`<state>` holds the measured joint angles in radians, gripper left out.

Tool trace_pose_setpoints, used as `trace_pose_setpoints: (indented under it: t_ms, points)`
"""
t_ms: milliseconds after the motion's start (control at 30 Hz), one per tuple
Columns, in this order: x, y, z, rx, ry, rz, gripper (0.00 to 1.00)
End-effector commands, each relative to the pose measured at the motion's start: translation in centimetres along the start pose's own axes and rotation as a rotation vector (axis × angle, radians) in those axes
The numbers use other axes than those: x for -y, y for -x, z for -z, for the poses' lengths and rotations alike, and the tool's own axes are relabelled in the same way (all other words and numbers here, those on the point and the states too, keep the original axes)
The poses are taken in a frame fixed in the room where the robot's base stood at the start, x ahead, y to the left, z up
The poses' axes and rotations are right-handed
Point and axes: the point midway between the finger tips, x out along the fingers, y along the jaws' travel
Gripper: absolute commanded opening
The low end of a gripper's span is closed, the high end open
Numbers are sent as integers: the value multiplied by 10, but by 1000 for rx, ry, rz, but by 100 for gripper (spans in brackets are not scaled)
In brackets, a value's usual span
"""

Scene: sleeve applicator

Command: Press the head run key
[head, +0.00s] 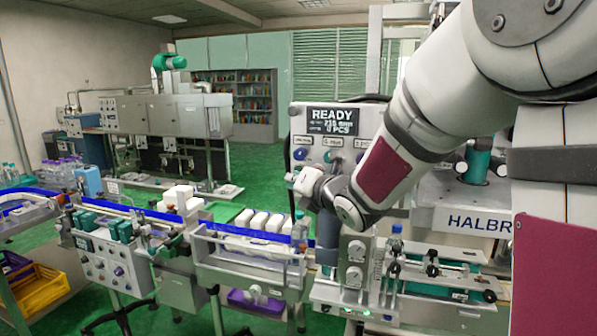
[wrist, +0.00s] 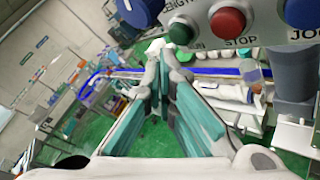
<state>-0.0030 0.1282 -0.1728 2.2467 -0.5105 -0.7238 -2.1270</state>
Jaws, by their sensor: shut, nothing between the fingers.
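The control panel (head: 316,140) has a display reading READY and stands behind my arm in the head view. In the wrist view, a green round key (wrist: 182,33) sits at the panel's lower edge, with a partly hidden label ending in "UN". A red key (wrist: 228,22) marked STOP is to its right. My gripper (wrist: 160,48) is shut and empty, its tips just left of and below the green key in the picture. I cannot tell whether they touch it. In the head view my gripper (head: 293,178) is below the panel's left part, and my arm hides the panel's lower right.
A dark blue key (wrist: 303,12) marked JOG and a blue knob (wrist: 138,12) flank these keys. Below the panel runs a conveyor (head: 250,236) carrying white packs and a bottle (head: 299,230). A grey roller unit (head: 354,262) stands under my wrist.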

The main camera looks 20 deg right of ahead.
Motion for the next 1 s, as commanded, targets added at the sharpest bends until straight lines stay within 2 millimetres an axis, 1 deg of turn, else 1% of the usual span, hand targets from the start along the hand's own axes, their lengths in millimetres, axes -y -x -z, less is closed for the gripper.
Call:
trace_pose_setpoints:
  t_ms: [567,1000]
  points:
    - [0,0,0,0,0,0,0]
    - [4,-6,-5,0,0,0,0]
